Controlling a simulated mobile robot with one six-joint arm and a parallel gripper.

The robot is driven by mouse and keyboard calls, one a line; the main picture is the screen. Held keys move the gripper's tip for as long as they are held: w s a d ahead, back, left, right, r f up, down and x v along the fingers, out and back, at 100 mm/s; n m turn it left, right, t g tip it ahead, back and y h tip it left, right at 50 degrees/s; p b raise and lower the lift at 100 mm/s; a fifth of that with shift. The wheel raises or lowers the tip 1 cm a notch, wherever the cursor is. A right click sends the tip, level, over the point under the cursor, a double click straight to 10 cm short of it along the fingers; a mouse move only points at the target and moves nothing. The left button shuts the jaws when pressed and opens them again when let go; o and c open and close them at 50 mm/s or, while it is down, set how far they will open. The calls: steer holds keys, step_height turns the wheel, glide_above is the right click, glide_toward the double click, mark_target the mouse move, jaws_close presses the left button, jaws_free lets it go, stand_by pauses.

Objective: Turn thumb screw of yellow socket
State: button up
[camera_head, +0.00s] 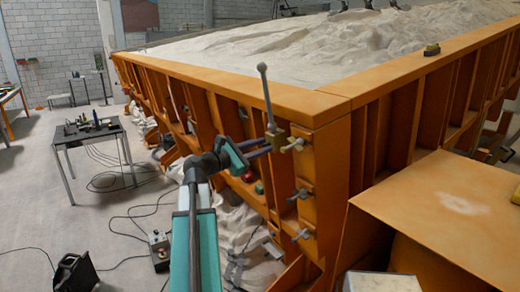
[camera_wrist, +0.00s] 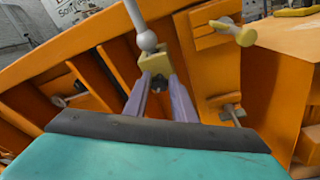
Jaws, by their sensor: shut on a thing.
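The yellow socket (camera_head: 276,135) sits on the upper side of the orange sandbed frame, near its corner. A grey rod with a ball end (camera_head: 264,88) stands up from it, tilted slightly. In the wrist view the yellow socket (camera_wrist: 151,63) is just beyond my fingertips. My gripper (camera_head: 268,150) reaches it from the lower left. In the wrist view the two purple-grey fingers of my gripper (camera_wrist: 158,78) close in at the socket's lower front. A small dark part, seemingly the thumb screw (camera_wrist: 158,83), shows between them, mostly hidden.
A pale T-shaped screw (camera_head: 296,146) is close to the right of the socket; more clamps (camera_head: 301,193) sit below it. Upright orange ribs flank my gripper. A table with tools (camera_head: 88,131) stands left; cables lie on the floor.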

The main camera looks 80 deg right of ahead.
steer(key=shift+s+f+b, duration=0.1)
steer(key=shift+f+b, duration=0.1)
steer(key=shift+b, duration=0.2)
steer(key=m+g+b, duration=0.1)
steer(key=m+b, duration=0.8)
steer(key=b, duration=0.6)
steer(key=f+m+g+h+b, duration=0.1)
steer(key=m+b, duration=0.9)
steer(key=b, duration=0.6)
steer(key=m+g+h+b, duration=0.1)
steer(key=m+b, duration=0.9)
steer(key=b, duration=0.6)
steer(key=shift+d+f+g, duration=0.15)
steer(key=shift+d+g, duration=0.25)
steer(key=shift+m, duration=0.5)
